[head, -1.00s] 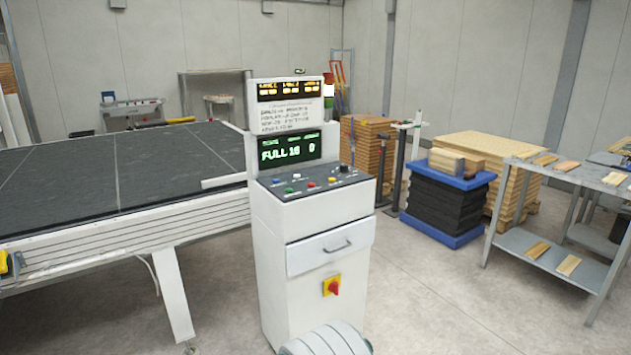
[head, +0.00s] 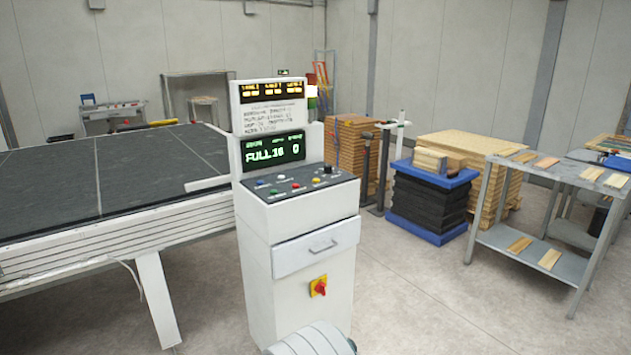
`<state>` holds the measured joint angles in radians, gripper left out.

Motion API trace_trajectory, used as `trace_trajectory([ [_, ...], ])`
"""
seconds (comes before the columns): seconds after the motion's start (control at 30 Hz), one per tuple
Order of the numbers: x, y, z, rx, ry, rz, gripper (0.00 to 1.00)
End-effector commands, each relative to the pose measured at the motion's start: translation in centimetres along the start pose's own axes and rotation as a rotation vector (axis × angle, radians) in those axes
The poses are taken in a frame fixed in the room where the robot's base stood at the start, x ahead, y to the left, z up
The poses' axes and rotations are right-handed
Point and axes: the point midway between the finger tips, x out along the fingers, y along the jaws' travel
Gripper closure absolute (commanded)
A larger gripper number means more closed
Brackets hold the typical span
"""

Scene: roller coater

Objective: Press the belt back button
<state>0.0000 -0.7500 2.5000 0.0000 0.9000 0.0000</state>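A white control cabinet (head: 300,270) stands in the middle of the head view. Its sloped dark panel (head: 312,190) carries several small coloured buttons, among them a red button (head: 296,185) and a yellow button (head: 316,181). The labels are too small to read, so I cannot tell which one is the belt back button. A green-lit display (head: 273,150) above the panel reads "FULL:16 0". A red rotary switch (head: 319,287) on a yellow plate is on the cabinet front. My gripper is not in view.
A long dark-topped conveyor table (head: 100,190) adjoins the cabinet on the left. To the right are a blue-topped stack (head: 430,205), piled boards (head: 490,150) and a grey metal table (head: 530,185).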

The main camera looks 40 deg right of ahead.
Motion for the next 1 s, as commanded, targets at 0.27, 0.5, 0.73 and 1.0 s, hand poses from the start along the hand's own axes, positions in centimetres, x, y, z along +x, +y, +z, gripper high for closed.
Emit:
trace_trajectory([
  [0.27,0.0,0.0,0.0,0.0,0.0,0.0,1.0],
  [0.5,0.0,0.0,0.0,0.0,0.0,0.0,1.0],
  [0.73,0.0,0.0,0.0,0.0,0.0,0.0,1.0],
  [1.0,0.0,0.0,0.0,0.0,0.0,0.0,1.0],
])
